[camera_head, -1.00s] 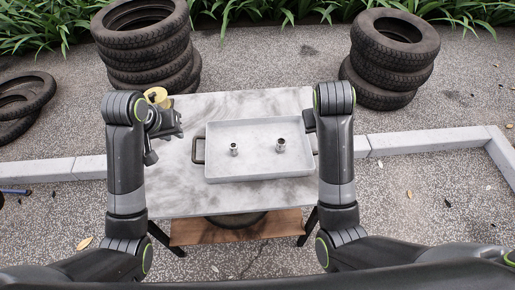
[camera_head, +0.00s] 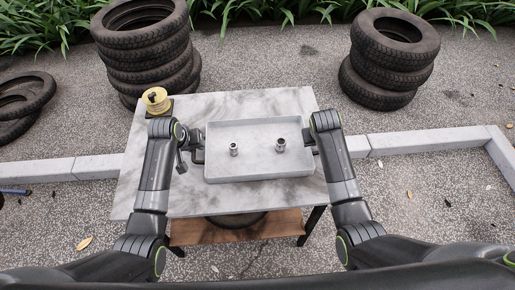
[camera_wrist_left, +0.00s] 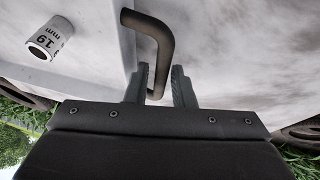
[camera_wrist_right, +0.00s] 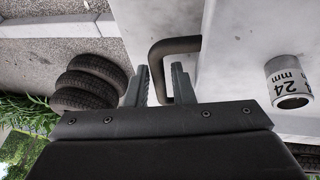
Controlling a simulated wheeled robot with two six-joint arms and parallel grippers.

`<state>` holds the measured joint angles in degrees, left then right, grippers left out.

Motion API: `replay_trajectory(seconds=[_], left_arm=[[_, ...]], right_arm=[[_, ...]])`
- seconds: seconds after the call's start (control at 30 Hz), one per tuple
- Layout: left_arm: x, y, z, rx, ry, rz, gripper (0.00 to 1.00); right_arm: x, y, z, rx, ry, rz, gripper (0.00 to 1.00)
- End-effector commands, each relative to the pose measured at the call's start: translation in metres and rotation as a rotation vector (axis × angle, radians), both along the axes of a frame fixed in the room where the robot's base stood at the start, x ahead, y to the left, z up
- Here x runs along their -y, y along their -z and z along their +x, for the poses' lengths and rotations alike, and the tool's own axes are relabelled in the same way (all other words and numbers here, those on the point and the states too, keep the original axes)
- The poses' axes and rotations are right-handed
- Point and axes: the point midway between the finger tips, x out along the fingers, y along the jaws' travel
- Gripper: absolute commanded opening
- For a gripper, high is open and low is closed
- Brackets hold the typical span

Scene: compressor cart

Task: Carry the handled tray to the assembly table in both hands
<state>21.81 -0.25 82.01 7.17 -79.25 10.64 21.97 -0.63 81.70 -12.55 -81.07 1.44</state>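The handled tray (camera_head: 258,170) is pale grey and shallow and rests on the marble-topped table. Two metal sockets stand in it, one marked 19 mm (camera_wrist_left: 50,37) and one marked 24 mm (camera_wrist_right: 288,82). My left gripper (camera_wrist_left: 160,80) is open, its fingers either side of the tray's dark left handle (camera_wrist_left: 150,35). My right gripper (camera_wrist_right: 160,80) is open, its fingers either side of the right handle (camera_wrist_right: 172,48). Neither gripper is seen closed on its handle. In the head view my arms hide most of both grippers.
A yellow spool (camera_head: 156,99) stands at the table's back left corner. Tyre stacks stand behind left (camera_head: 150,50) and behind right (camera_head: 392,60). A wooden lower shelf (camera_head: 235,232) shows under the tabletop.

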Motion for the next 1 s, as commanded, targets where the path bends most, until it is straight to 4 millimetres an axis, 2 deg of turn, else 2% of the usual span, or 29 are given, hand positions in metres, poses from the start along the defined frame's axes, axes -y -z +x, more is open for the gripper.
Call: replay_trajectory(seconds=[0.2,0.47,0.63,1.0], left_arm=[[0.0015,0.0079,0.0032,0.000,0.000,0.000,0.22],[0.0014,0.0081,0.0033,0.000,0.000,0.000,0.22],[0.0014,0.0080,0.0032,0.000,0.000,0.000,0.01],[0.0013,0.0079,0.0031,0.000,0.000,0.000,0.00]], right_arm=[[0.0021,0.0080,0.0030,-0.001,0.001,0.000,0.22],[0.0019,0.0082,0.0032,0.000,0.001,0.000,0.22],[0.0018,0.0080,0.0031,0.000,0.001,0.000,0.01],[0.0016,0.0080,0.0031,0.000,0.001,0.000,0.00]])
